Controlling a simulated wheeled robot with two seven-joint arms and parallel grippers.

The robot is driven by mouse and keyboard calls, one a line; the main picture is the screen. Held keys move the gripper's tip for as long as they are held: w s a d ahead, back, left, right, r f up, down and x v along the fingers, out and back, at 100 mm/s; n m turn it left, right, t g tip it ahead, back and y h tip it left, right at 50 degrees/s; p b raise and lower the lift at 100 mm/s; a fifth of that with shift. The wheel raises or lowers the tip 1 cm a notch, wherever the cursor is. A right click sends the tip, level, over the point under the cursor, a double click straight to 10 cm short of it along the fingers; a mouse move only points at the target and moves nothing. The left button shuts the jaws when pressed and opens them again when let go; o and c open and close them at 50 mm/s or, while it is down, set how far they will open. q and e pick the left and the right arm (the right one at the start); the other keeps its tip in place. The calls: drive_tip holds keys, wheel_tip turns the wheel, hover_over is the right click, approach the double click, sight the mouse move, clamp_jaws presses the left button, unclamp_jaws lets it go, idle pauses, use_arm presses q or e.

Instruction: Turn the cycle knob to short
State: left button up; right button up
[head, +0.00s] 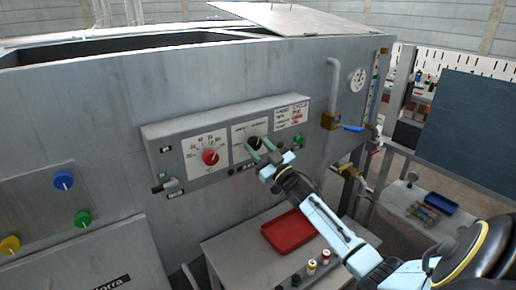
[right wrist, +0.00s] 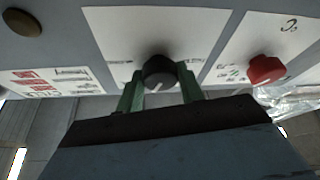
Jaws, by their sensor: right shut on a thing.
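The black cycle knob (head: 254,142) sits on a white label plate on the grey control panel. My right gripper (head: 260,151) reaches up to it from the lower right, with its green fingers on either side of the knob. In the right wrist view the black knob (right wrist: 159,71) shows between the two green fingertips, with a pale pointer line on its face. The fingers are shut on the knob. The small print around it is too blurred to read. My left gripper is in neither view.
A red knob (head: 210,157) is left of the black one; it also shows in the right wrist view (right wrist: 265,70). A green button (head: 298,140) is to the right. A red tray (head: 289,232) lies on the table below. A blue-handled valve (head: 350,127) stands farther right.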

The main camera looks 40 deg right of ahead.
drive_tip(key=n+y, duration=0.2)
drive_tip(key=n, duration=0.1)
drive_tip(key=shift+d+n, duration=0.1)
drive_tip(key=shift+n, duration=0.3)
drive_tip(key=n+g+y, duration=0.1)
drive_tip(key=n, duration=0.2)
drive_tip(key=shift+n, duration=0.3)
drive_tip(key=n+g+y, duration=0.1)
drive_tip(key=n, duration=0.2)
drive_tip(key=n+g, duration=0.1)
drive_tip(key=n, duration=0.1)
drive_tip(key=shift+d+r+n+y, duration=0.1)
drive_tip(key=shift+n+y, duration=0.3)
drive_tip(key=o, duration=1)
drive_tip(key=shift+s, duration=0.1)
